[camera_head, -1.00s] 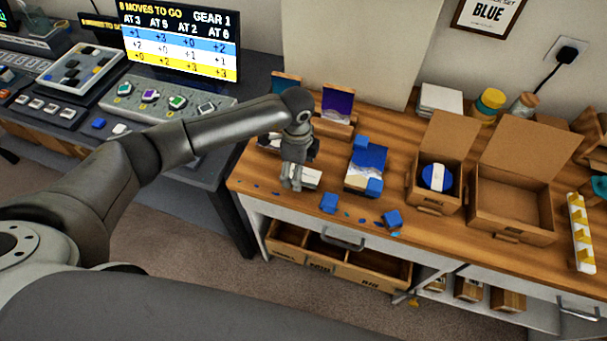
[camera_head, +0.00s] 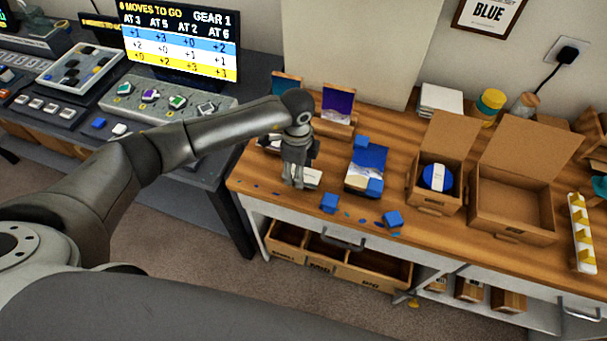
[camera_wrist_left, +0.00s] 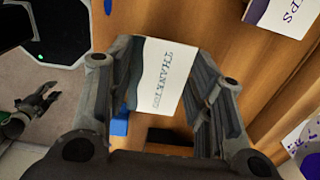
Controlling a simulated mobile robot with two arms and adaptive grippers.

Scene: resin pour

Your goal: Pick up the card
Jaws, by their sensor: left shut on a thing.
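The card (camera_wrist_left: 160,75), white with a dark wavy band and blue lettering that seems to begin "THANK", is between the two fingers of my left gripper (camera_wrist_left: 162,100). The gripper is shut on it. In the head view my left gripper (camera_head: 295,184) points down at the front left of the wooden bench, with the white card (camera_head: 313,179) partly hidden behind its fingers. I cannot tell whether the card still touches the bench.
Blue blocks (camera_head: 329,202) and small blue bits lie right of the gripper. A blue and white packet (camera_head: 367,165) lies behind them. Card stands (camera_head: 338,104) are at the back. Open cardboard boxes (camera_head: 512,190) stand to the right. The bench's front edge is close.

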